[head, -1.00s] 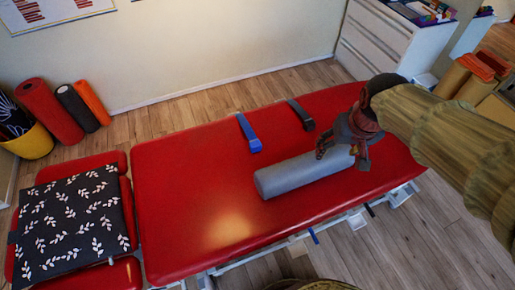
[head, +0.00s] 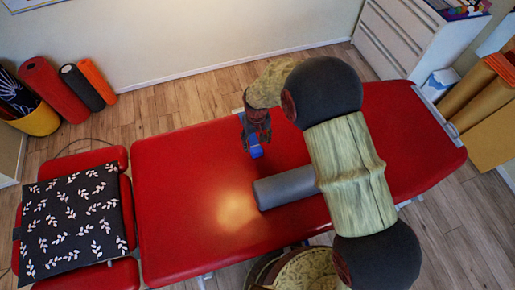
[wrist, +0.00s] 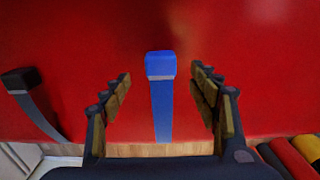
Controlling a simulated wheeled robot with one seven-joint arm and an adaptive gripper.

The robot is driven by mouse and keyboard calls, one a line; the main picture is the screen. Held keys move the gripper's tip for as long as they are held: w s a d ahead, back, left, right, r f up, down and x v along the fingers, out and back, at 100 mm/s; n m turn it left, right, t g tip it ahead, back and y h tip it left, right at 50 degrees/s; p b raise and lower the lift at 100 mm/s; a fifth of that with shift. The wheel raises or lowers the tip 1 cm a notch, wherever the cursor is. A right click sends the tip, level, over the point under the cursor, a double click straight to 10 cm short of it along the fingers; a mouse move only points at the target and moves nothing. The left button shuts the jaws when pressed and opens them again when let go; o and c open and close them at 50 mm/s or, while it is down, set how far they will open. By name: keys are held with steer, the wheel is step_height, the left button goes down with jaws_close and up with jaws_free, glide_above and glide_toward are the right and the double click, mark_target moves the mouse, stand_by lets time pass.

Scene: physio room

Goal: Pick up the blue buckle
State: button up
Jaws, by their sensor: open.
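The blue buckle (wrist: 160,64) is at the end of a blue strap (wrist: 162,112) that lies over the edge of the red treatment table. In the wrist view it sits just beyond my fingertips, centred between them. In the head view the blue buckle (head: 256,152) shows just below my gripper (head: 256,135), partly covered by it. My gripper is open, and its fingers (wrist: 162,88) stand on either side of the strap with nothing held. I cannot tell the exact height of the fingers above the table.
A grey bolster (head: 287,188) lies on the red table (head: 185,200), right of the buckle and partly behind my arm. A dark buckle and strap (wrist: 22,80) lie to the left in the wrist view. A patterned cushion (head: 75,215) rests at the table's left end.

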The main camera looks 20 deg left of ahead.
mark_target(256, 149)
step_height(256, 149, down, 7)
steer(key=shift+a+b, duration=0.1)
steer(key=shift+b, duration=0.7)
steer(key=shift+c, duration=0.6)
steer(key=c, duration=1.1)
steer(key=shift+r, duration=0.15)
steer(key=shift+c, duration=0.5)
